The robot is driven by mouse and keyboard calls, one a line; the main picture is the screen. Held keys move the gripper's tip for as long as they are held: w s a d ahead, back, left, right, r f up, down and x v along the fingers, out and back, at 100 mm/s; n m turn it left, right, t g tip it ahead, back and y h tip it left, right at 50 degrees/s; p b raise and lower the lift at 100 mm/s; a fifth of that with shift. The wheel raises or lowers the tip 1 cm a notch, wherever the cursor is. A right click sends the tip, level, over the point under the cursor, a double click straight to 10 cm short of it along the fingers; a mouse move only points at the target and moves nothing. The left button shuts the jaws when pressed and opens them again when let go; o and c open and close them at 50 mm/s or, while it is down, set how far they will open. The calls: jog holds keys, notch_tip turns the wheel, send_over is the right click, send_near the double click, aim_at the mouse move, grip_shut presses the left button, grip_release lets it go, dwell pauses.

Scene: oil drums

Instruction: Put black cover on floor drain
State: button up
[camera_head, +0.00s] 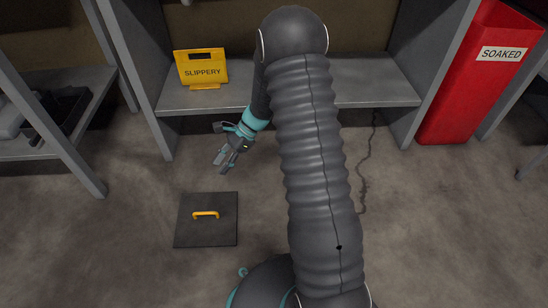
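A flat square black cover (208,236) with a yellow handle (205,214) lies on the concrete floor, left of my arm. My gripper (222,164) is above and beyond the cover, a little to its right. Its two fingers look apart with nothing between them. It is not touching the cover. I see no floor drain in this view; my arm hides part of the floor on the right.
A grey shelf (375,92) stands behind my gripper, with a yellow "SLIPPERY" sign (202,70) on it. A red "SOAKED" bin (470,85) stands at the right. Another grey shelf (50,148) with dark items is at the left. A thin dark line (364,165) runs down the floor.

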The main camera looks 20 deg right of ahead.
jog(key=s+d+r+n+t+h, duration=0.1)
jog(key=s+r+n+h, duration=0.1)
jog(key=s+r+n, duration=0.6)
jog(key=s+r+n+t+h, duration=0.1)
jog(key=s+r+h, duration=0.25)
jog(key=r, duration=0.85)
jog(key=s+d+r+n+t+h, duration=0.1)
jog(key=s+d+r+n+t, duration=0.1)
jog(key=s+r+n, duration=0.2)
jog(key=s+d+r+n+t+h, duration=0.2)
jog(key=s+d+r+n, duration=0.1)
jog(key=s, duration=0.8)
jog(key=shift+r+n+t, duration=0.4)
jog(key=shift+r+n, duration=0.05)
jog(key=shift+n, duration=0.05)
jog(key=shift+s+d+h, duration=0.1)
jog(key=shift+h, duration=0.15)
